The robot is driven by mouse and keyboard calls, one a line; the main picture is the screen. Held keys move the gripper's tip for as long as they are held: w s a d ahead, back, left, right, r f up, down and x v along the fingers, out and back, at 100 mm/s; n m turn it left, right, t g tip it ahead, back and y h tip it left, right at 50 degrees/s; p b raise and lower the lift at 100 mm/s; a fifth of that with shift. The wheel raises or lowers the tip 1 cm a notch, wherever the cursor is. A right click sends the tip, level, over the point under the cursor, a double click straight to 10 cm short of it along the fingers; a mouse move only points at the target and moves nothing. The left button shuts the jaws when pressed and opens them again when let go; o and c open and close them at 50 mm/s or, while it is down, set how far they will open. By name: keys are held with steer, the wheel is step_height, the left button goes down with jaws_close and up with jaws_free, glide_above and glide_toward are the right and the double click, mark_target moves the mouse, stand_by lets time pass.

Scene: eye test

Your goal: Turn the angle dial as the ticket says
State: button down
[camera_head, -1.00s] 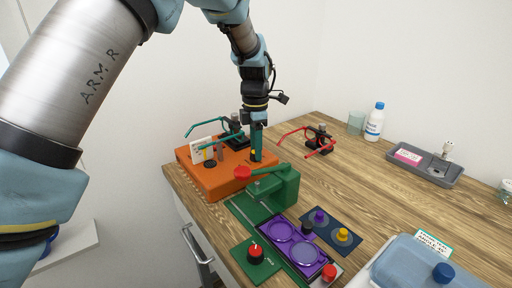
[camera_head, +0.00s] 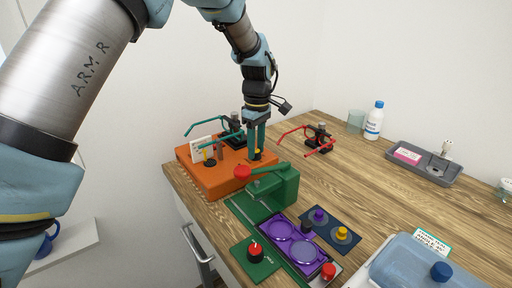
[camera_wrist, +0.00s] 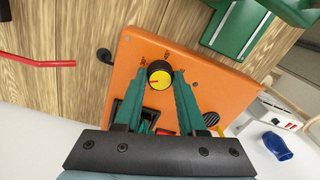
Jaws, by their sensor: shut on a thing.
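The angle dial is a black knob with a yellow face (camera_wrist: 159,80) on an orange box (camera_wrist: 210,75). In the head view my gripper (camera_head: 257,154) stands over the box's right part and mostly hides the knob. A white card (camera_head: 200,150) stands on the box. A teal-edged white card (camera_head: 432,242) lies at the right. I cannot read either.
A green clamp (camera_head: 285,187) with a red-ended lever stands before the box. A yellow upright piece (camera_head: 205,156) stands by a black disc.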

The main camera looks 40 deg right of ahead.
steer(key=m, duration=0.5)
steer(key=shift+s+m, duration=0.1)
steer(key=shift+m, duration=0.2)
steer(key=m, duration=0.6)
steer(key=shift+b, duration=0.4)
steer(key=m, duration=0.5)
steer(key=shift+a+m, duration=0.15)
steer(key=shift+m, duration=0.15)
steer(key=m, duration=0.6)
steer(key=shift+p, duration=0.4)
steer(key=shift+c, duration=2.4)
jaws_free()
steer(key=shift+h, duration=0.3)
steer(key=shift+r, duration=0.15)
step_height(320, 180, up, 11)
steer(key=b, duration=0.2)
steer(key=shift+f+b, duration=0.2)
steer(key=shift+b, duration=0.15)
